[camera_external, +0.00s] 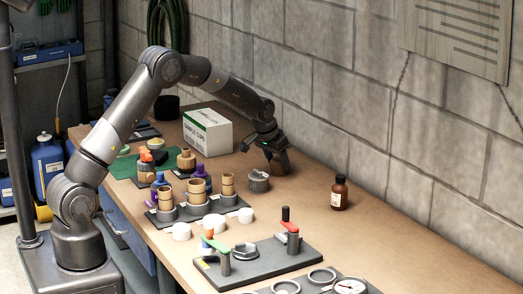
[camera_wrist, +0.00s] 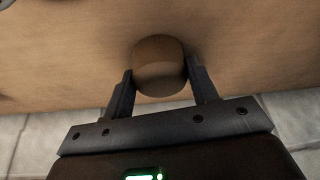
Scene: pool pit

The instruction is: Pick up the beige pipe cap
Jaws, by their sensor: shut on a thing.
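The beige pipe cap (camera_wrist: 160,62) is a short, round, plain brown-beige piece in the wrist view. It sits between the two dark fingers of my gripper (camera_wrist: 160,76), with one finger against each side. In the external view my gripper (camera_external: 278,168) points down at the back of the bench, right of the white box. The cap cannot be made out there. Whether it touches the bench top or hangs just above it, I cannot tell.
A white box (camera_external: 207,134) stands left of my gripper. A brown bottle (camera_external: 339,193) stands to the right. Racks with fittings and a clamp board (camera_external: 262,262) fill the front. The block wall is close behind.

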